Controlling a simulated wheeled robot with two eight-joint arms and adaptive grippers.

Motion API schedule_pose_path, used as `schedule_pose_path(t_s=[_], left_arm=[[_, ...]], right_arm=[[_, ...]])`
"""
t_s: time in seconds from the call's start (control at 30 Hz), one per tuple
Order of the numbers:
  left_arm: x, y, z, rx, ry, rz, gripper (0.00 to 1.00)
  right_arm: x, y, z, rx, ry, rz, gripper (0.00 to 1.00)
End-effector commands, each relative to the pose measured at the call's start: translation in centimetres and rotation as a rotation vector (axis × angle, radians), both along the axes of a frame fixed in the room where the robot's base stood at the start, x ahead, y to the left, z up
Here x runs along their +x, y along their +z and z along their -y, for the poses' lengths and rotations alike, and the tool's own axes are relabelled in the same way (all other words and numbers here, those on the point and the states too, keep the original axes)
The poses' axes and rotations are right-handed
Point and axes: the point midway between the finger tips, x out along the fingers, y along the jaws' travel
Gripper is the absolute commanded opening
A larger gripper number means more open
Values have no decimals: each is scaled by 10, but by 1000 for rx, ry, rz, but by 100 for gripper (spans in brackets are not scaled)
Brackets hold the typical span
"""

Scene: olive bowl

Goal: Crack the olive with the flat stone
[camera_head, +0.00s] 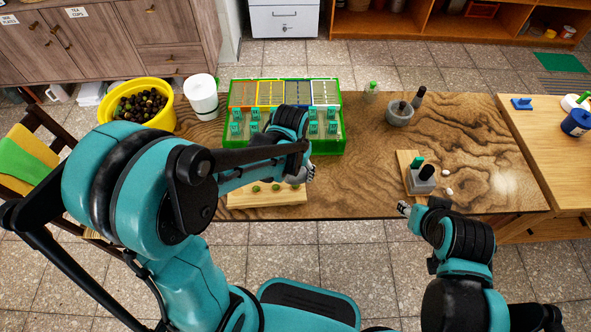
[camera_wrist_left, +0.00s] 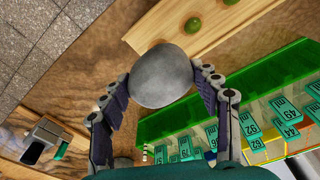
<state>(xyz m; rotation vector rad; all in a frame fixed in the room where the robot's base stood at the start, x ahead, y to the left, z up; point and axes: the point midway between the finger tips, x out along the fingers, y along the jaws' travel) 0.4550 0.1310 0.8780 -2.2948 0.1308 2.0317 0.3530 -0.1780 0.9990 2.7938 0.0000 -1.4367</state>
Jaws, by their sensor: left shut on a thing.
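The flat stone (camera_wrist_left: 160,75) is grey and rounded. My left gripper (camera_wrist_left: 162,80) is shut on it, with a finger on each side. In the head view my left gripper (camera_head: 308,172) is at the right end of the wooden board (camera_head: 240,200), and the stone is mostly hidden there. Green olives (camera_head: 276,187) lie in a row on the board. In the left wrist view, an olive (camera_wrist_left: 194,24) lies on the board beside the stone, apart from it. My right gripper (camera_head: 405,208) is at the table's front edge; its fingers are too small to read.
A green-framed rack (camera_head: 340,105) with numbered tags stands behind the board. A yellow bowl (camera_head: 165,118) of dark olives and a white canister (camera_head: 202,98) stand left. A grey mortar (camera_head: 399,115) and a small board with a grey block (camera_head: 420,180) are right. The table's middle right is clear.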

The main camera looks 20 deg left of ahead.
Motion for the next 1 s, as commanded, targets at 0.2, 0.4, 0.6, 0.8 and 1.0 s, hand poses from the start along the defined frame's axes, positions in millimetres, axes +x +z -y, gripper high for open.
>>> schedule_pose_path(t_s=[0.2, 0.4, 0.6, 0.8, 1.0], left_arm=[[1, -43, 0, 0, 0, 1, 35], [0, -29, 0, 0, 0, 0, 35], [0, 2, 0, 0, 0, 0, 35], [0, 30, 0, 0, 0, 0, 35], [0, 33, 0, 0, 0, 0, 35]], right_arm=[[0, 0, 0, 0, 0, 0, 40], [0, 11, 0, 0, 0, 0, 40], [0, 36, 0, 0, 0, 0, 40], [0, 57, 0, 0, 0, 0, 40], [0, 59, 0, 0, 0, 0, 40]])
